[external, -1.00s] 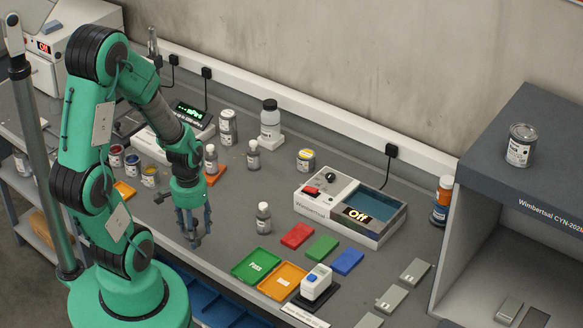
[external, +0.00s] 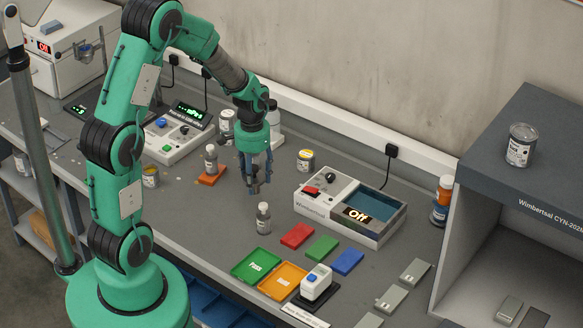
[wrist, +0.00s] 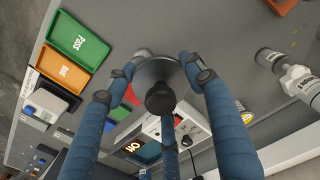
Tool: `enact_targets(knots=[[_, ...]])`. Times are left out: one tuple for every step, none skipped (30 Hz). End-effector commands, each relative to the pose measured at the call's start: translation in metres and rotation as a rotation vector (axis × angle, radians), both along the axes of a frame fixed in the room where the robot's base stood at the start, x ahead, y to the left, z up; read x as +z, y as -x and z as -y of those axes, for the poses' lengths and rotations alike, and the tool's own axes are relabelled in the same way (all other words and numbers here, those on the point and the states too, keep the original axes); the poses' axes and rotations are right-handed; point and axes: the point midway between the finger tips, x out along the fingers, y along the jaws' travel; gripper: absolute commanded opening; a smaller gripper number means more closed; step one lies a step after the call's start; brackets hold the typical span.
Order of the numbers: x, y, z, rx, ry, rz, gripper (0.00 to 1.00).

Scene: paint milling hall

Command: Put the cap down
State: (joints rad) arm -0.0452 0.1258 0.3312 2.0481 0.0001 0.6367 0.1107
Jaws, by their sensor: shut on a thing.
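My gripper (external: 254,188) hangs fingers-down above the bench, a little behind a small grey bottle (external: 263,218). In the external view the fingers mostly hide the cap. The bottle stands upright on the bench, apart from the gripper.
To the right is the Wimbertsal device (external: 322,210), its display reading Off. A green tray (external: 256,265) and an orange tray (external: 283,281) lie in front. Another bottle (external: 211,160) stands on an orange base.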

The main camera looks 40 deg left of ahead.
Motion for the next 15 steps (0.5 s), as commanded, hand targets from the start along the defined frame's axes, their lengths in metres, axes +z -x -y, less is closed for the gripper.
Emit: enact_targets(knots=[[0.002,-0.013,0.003,-0.011,0.0,0.001,0.16],[0.003,-0.019,0.005,-0.017,0.0,0.001,0.16],[0.004,-0.029,0.008,-0.026,0.0,0.002,0.16],[0.005,-0.035,0.01,-0.032,0.0,0.001,0.16],[0.006,-0.042,0.012,-0.039,0.0,0.001,0.16],[0.006,-0.051,0.015,-0.047,0.0,0.0,0.16],[0.006,-0.057,0.017,-0.053,0.0,0.0,0.16],[0.007,-0.064,0.019,-0.059,0.0,0.001,0.16],[0.008,-0.073,0.023,-0.067,0.0,0.001,0.16],[0.008,-0.08,0.025,-0.074,0.0,0.002,0.16],[0.008,-0.086,0.028,-0.08,0.0,0.001,0.16],[0.009,-0.094,0.031,-0.088,0.0,0.001,0.16],[0.009,-0.101,0.033,-0.094,0.0,0.001,0.16],[0.01,-0.107,0.036,-0.1,0.0,0.001,0.16],[0.009,-0.115,0.039,-0.108,0.0,0.001,0.16]])
